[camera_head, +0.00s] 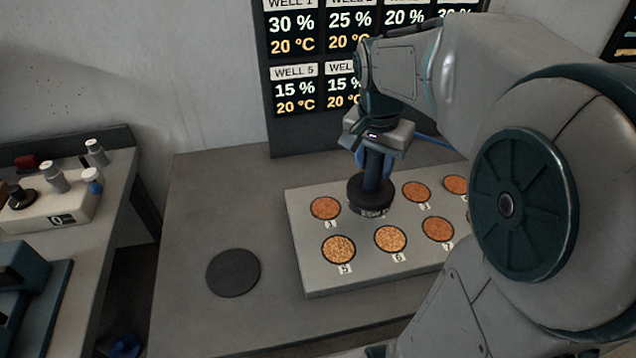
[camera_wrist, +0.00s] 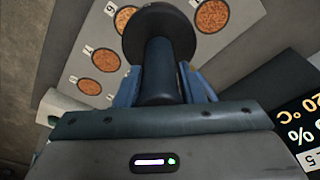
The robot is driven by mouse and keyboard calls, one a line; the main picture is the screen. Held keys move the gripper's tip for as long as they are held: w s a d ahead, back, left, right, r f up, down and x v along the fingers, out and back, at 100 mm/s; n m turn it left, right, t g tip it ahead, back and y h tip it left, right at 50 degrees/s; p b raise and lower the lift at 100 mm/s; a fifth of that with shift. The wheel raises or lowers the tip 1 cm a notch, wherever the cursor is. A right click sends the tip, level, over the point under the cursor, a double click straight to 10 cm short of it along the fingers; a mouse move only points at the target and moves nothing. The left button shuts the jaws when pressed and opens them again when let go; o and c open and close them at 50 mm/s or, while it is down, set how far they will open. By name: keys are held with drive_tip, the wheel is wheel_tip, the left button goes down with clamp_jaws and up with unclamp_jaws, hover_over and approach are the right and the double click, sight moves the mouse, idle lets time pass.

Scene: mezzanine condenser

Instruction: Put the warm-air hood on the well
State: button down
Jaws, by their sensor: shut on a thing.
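The warm-air hood (camera_head: 371,192) is a dark disc-shaped head with a dark upright handle. My gripper (camera_head: 374,160) is shut on the handle; in the wrist view the blue fingers flank the handle of the hood (camera_wrist: 159,70). The hood is upright over the back row of the well plate (camera_head: 310,274), just right of the well at the back left (camera_head: 325,208), and hides the spot below it. A small label shows at its lower edge. I cannot tell whether it touches the plate. Several other wells hold orange-brown granules, with number labels beside them.
A dark round pad (camera_head: 233,273) lies empty on the grey table, left of the plate. A board (camera_head: 295,95) with well percentages and temperatures stands behind. A side bench (camera_head: 75,250) at left holds a scale-like device (camera_head: 48,212) and small bottles. My arm hides the plate's right end.

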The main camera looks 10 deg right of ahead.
drive_tip(key=w+a+f+p, duration=0.2)
drive_tip(key=w+a+f, duration=0.4)
drive_tip(key=w+f, duration=0.3)
drive_tip(key=shift+w+a+f+p, duration=0.3)
drive_tip(key=shift+w+a+f, duration=0.05)
drive_tip(key=shift+f, duration=0.55)
drive_tip(key=shift+f, duration=0.15)
drive_tip(key=c, duration=0.9)
unclamp_jaws()
drive_tip(key=shift+c, duration=0.2)
wheel_tip(320, 180, up, 11)
drive_tip(key=s+a, duration=0.1)
drive_tip(key=s+f+n+t+y, duration=0.1)
drive_tip(key=s+n, duration=0.8)
drive_tip(key=s, duration=1.1)
drive_tip(key=shift+s+d+f+t+b, duration=0.25)
drive_tip(key=shift+s+d+t+b, duration=0.05)
drive_tip(key=shift+d+t+b, duration=0.1)
